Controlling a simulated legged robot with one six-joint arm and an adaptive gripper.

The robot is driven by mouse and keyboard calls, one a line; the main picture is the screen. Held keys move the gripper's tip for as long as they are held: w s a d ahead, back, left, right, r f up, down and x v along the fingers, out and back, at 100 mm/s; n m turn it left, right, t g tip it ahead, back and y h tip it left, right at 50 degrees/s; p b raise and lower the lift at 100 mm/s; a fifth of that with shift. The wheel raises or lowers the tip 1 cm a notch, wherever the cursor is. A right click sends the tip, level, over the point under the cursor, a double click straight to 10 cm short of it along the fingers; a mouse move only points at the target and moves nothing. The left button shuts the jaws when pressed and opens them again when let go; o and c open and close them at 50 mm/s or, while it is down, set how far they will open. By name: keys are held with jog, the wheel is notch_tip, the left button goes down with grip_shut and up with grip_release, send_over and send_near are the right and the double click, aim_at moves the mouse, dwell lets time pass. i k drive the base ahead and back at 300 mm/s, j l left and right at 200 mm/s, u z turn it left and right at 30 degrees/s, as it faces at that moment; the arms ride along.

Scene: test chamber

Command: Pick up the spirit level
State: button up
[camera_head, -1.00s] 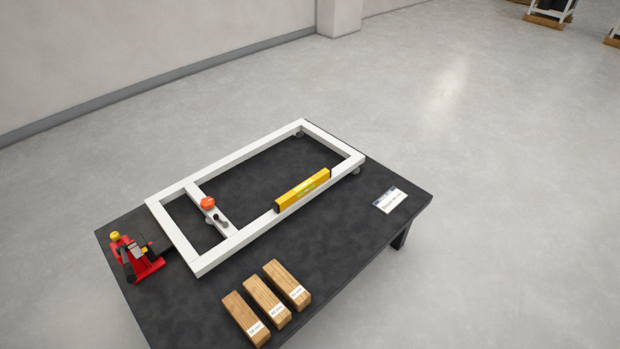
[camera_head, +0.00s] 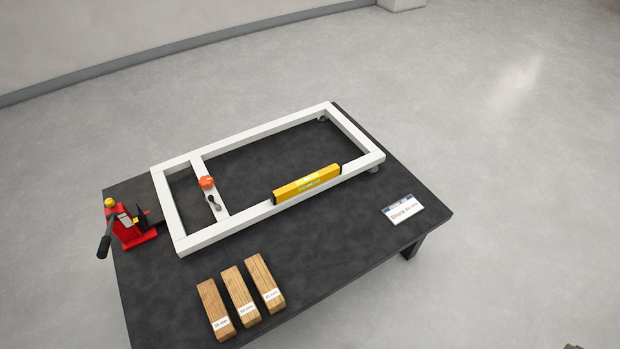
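The spirit level (camera_head: 307,185) is a yellow bar with dark ends and a paler, greenish middle. It rests along the near long rail of a white rectangular frame (camera_head: 215,234), which lies on a dark table (camera_head: 330,245). The level's whole length is visible and nothing covers it. My gripper is not recognisable in this view. A small dark piece shows at the bottom right edge of the picture, too little to tell what it is.
Three labelled wooden blocks (camera_head: 239,296) lie at the table's near side. A red jack (camera_head: 130,229) with a black handle stands at the left. An orange knob (camera_head: 206,182) sits on the frame's crossbar. A white card (camera_head: 403,210) lies at the right. Open floor surrounds the table.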

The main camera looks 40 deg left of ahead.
aim_at(300, 185)
jog(key=i+j+z, duration=0.1)
jog(key=i+z, duration=0.3)
jog(key=i+j+z, duration=0.1)
jog(key=z, duration=1.25)
jog(key=j+z, duration=0.15)
jog(key=z, duration=0.6)
jog(key=j+z, duration=0.1)
jog(key=z, duration=0.7)
jog(key=j+z, duration=0.1)
jog(key=z, duration=0.65)
jog(key=k+z, duration=0.15)
jog(key=z, duration=0.65)
jog(key=k+z, duration=0.1)
jog(key=z, duration=1.45)
jog(key=k+l+z, duration=0.1)
jog(key=z, duration=0.65)
jog(key=l+z, duration=0.15)
jog(key=z, duration=0.65)
jog(key=l+z, duration=0.15)
jog(key=z, duration=0.25)
jog(key=l+z, duration=0.1)
jog(key=z, duration=0.25)
jog(key=i+l+z, duration=0.1)
jog(key=z, duration=0.3)
jog(key=i+l+z, duration=0.1)
jog(key=z, duration=0.25)
